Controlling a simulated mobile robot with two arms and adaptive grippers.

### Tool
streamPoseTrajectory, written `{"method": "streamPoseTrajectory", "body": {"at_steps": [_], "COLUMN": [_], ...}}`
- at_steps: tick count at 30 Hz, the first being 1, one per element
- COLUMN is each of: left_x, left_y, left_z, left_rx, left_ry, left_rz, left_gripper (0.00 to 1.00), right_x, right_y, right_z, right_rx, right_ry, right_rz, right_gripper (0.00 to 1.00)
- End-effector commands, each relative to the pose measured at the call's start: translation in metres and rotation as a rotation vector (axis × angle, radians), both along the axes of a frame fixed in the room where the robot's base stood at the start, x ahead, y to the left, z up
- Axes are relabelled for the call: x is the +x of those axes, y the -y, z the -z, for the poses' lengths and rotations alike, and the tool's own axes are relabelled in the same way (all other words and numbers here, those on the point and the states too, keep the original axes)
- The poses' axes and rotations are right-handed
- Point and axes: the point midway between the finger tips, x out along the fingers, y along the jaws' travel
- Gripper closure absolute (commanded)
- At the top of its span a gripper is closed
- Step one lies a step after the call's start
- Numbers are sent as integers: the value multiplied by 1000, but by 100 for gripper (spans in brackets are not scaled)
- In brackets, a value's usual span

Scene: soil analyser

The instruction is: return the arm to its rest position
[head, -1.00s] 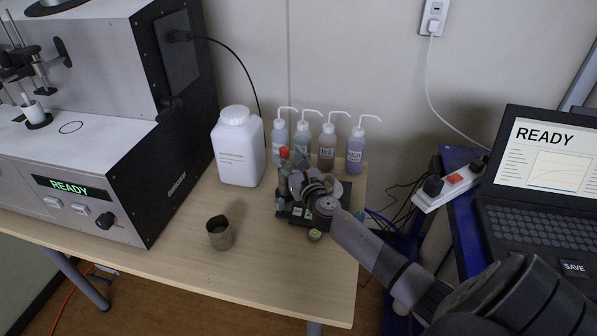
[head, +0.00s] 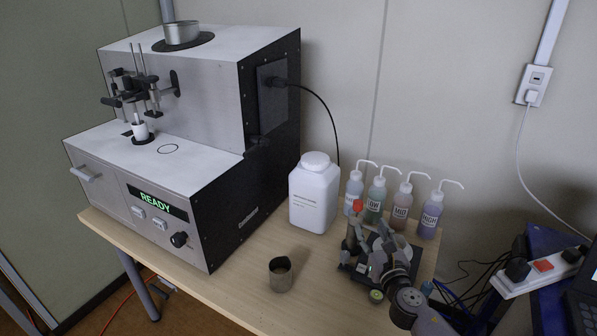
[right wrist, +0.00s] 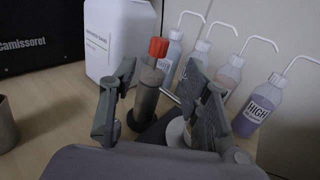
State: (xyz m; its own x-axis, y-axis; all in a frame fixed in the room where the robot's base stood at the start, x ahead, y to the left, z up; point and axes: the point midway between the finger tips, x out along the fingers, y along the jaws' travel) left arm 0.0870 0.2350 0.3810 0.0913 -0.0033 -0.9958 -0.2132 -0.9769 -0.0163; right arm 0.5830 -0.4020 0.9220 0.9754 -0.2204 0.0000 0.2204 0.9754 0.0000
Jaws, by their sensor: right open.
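My right gripper (head: 368,232) is open over the small black rack (head: 348,268) near the right end of the table. In the right wrist view my right gripper (right wrist: 162,75) has its two fingers spread on either side of a grey tube (right wrist: 146,90) with a red cap. The red cap (head: 357,205) also shows in the head view. The tube stands upright between the fingers, and I see a gap on each side. My right arm comes in from the lower right. My left gripper is not in view.
Several wash bottles (head: 403,208) and a white jug (head: 314,196) stand just behind the rack. A small cup (head: 281,275) stands left of it. The soil analyser (head: 215,235), showing READY, fills the left. A power strip (head: 540,272) and laptop edge are at right.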

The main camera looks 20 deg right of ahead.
Motion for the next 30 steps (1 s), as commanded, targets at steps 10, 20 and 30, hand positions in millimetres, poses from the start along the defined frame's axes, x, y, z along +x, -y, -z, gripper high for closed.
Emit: {"method": "streamPoseTrajectory", "body": {"at_steps": [10,20,30], "left_x": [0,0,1], "left_y": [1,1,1], "left_z": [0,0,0], "left_rx": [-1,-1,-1], "left_ry": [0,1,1], "left_rz": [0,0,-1], "left_gripper": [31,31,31], "right_x": [-50,-197,-284], "right_y": [-18,-102,-172], "right_z": [30,112,121], "right_rx": [646,1892,2275], "right_ry": [44,82,89], "right_rz": [199,930,1472], "right_gripper": [56,56,56]}}
